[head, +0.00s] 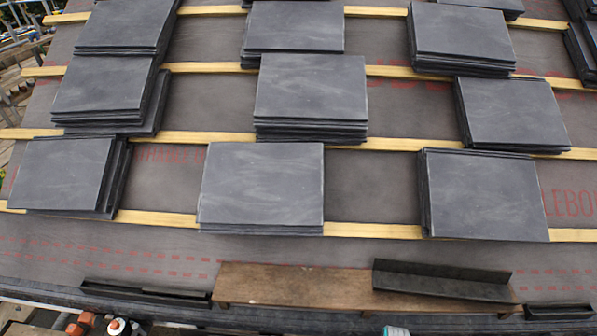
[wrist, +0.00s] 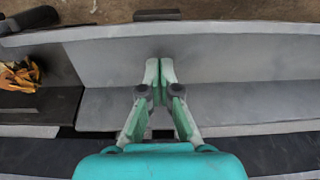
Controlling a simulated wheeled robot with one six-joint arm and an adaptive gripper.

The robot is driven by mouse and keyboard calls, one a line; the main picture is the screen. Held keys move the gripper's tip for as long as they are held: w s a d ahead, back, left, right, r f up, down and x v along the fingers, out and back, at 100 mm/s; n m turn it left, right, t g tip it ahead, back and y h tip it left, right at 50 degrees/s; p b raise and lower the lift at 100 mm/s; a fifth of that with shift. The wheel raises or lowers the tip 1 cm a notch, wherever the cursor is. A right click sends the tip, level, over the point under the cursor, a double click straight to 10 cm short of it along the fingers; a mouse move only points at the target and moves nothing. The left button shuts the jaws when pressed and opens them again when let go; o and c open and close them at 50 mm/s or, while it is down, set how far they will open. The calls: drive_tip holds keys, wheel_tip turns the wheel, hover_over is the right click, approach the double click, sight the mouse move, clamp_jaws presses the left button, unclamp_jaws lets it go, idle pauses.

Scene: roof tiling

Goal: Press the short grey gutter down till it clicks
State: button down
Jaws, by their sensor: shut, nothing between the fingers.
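The short grey gutter (head: 440,282) is an angled trough at the lower right of the head view, by the wooden board at the eaves. In the wrist view a grey trough (wrist: 245,100) spans most of the picture, with a back wall and a floor. My gripper (wrist: 160,72) is shut and empty, its green fingertips together over the trough near the line where wall and floor meet. I cannot tell whether they touch it. In the head view only a bit of my teal gripper body shows at the bottom edge; its fingertips are hidden there.
A brown wooden board (head: 290,285) runs along the eaves. Dark gutter pieces lie left (head: 145,294) and right (head: 558,312) of it. Slate stacks (head: 262,185) sit on yellow battens above. Orange-yellow leaf-like debris (wrist: 20,75) lies at the left of the wrist view.

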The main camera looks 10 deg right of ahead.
drive_tip(key=shift+f, duration=0.8)
idle(0.5)
drive_tip(key=shift+r, duration=0.1)
idle(0.3)
wheel_tip(320, 180, up, 9)
idle(1.1)
